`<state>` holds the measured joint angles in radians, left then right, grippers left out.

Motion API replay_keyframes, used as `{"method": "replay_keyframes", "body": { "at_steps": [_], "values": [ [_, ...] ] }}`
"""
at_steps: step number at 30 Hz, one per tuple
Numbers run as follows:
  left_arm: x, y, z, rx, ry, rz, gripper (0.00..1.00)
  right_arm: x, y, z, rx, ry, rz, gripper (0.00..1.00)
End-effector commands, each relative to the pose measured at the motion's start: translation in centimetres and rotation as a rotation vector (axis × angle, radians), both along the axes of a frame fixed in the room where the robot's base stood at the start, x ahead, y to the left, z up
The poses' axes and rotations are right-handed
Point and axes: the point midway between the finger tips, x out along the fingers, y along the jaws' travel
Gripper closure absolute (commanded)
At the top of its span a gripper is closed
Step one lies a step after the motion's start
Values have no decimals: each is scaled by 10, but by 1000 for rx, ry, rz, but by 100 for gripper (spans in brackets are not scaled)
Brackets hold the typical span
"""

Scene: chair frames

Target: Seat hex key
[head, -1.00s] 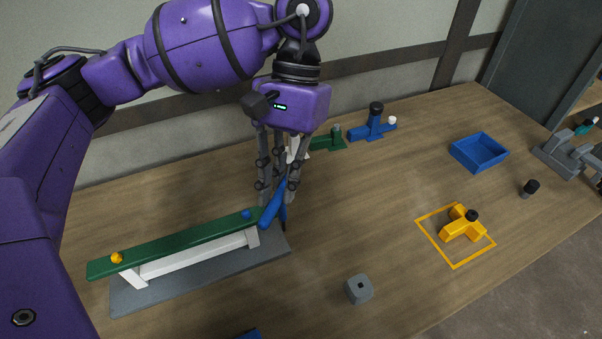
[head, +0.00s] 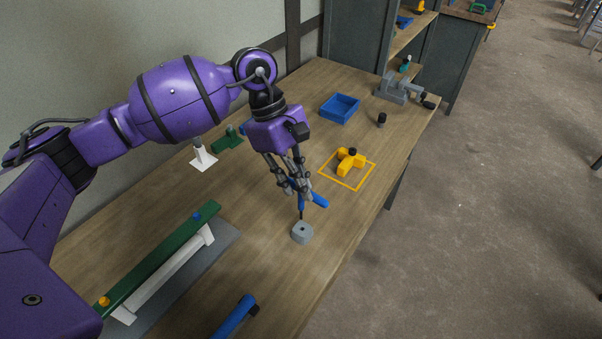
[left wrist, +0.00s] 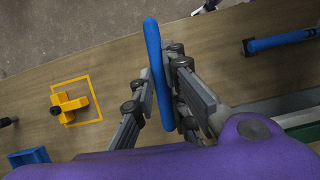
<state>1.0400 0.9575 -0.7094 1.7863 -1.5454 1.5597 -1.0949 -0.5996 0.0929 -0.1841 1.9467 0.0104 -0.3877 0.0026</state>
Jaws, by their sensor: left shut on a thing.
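My left gripper (head: 294,190) is shut on the blue-handled hex key (head: 318,200). The key's dark shaft points down in the head view, with its tip at or just above the top of a small grey block (head: 302,233). I cannot tell whether the tip is inside the dark hole in the block's top. In the left wrist view the blue handle (left wrist: 157,70) lies between the fingers (left wrist: 160,92), and the shaft and block are hidden. My right gripper is not in view.
A green beam (head: 160,255) on white supports stands at the left on a grey base. A yellow part (head: 350,163) sits inside a yellow outline. A blue tray (head: 340,108), a dark knob (head: 382,120) and a grey vise (head: 398,90) are farther back. A blue tool (head: 235,317) lies near the front edge.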

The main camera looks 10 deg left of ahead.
Motion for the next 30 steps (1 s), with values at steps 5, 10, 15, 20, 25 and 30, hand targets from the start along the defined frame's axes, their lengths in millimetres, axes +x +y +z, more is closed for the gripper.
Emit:
{"method": "replay_keyframes", "body": {
  "at_steps": [5,10,15,20,25,30],
  "values": [
    [3,-2,1,-1,1,56,100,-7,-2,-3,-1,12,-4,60],
    [3,-2,1,-1,1,56,100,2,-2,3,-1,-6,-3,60],
    [3,-2,0,-1,1,54,100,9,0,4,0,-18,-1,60],
    [2,-2,-7,-1,4,54,100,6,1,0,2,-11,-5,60],
    [2,-1,-23,-1,6,54,100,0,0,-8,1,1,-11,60],
    [2,-2,-39,-2,6,54,100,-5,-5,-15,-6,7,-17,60]
  ]
}}
